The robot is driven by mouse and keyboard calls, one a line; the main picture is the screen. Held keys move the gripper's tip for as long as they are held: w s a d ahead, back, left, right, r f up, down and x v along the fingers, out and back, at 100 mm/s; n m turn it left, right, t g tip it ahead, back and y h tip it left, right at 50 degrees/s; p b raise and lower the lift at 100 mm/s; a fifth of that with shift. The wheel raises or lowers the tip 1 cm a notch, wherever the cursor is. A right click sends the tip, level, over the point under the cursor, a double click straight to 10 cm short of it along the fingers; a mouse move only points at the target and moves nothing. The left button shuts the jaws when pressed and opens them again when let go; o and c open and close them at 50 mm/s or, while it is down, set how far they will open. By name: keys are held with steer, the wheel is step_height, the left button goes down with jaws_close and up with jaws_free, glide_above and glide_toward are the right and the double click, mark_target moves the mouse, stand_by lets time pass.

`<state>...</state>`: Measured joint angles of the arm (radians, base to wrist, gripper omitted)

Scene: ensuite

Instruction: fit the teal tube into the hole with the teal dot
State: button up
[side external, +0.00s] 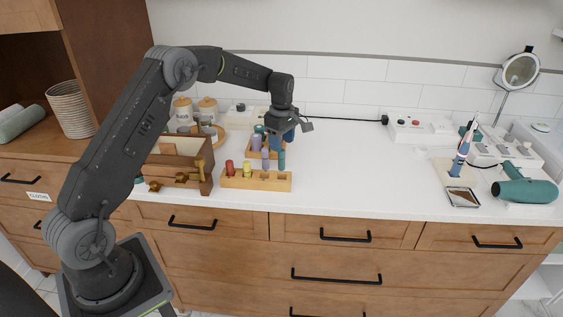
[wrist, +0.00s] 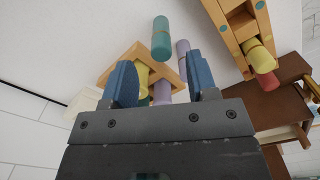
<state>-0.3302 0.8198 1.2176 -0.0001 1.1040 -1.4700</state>
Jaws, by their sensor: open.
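The teal tube (side external: 282,159) stands upright at the right of the rear wooden rack, below my gripper (side external: 284,137). In the wrist view the teal tube (wrist: 161,40) lies beyond the fingertips, between their lines. My gripper (wrist: 163,78) is open, its two blue fingers apart with nothing held. The front wooden rack (side external: 255,183) holds a red tube (side external: 229,167) and a yellow tube (side external: 247,169) at its left. In the wrist view this rack (wrist: 236,42) shows bluish-teal dots; which is the teal one is hard to tell. Its right part looks free of tubes.
The rear rack (wrist: 112,66) also holds purple tubes (wrist: 183,50) and a yellow one (wrist: 143,78). A wooden box (side external: 180,160) stands left of the front rack. Several canisters stand behind it. The counter (side external: 350,170) to the right is clear up to a toothbrush stand (side external: 455,172).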

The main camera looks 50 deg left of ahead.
glide_above(282, 169)
steer(key=f, duration=0.3)
steer(key=a+f, duration=0.1)
steer(key=shift+w+f, duration=0.3)
steer(key=shift+f, duration=0.05)
jaws_close()
step_height(282, 169, up, 10)
steer(key=shift+s+d+f, duration=0.1)
steer(key=shift+s+f, duration=0.05)
steer(key=s+d+r, duration=0.1)
steer(key=s+d, duration=0.2)
steer(key=s, duration=0.5)
steer(key=shift+m, duration=0.4)
steer(key=f, duration=0.9)
steer(key=shift+s+a+f, duration=0.1)
steer(key=shift+s+f, duration=0.1)
steer(key=shift+f, duration=0.2)
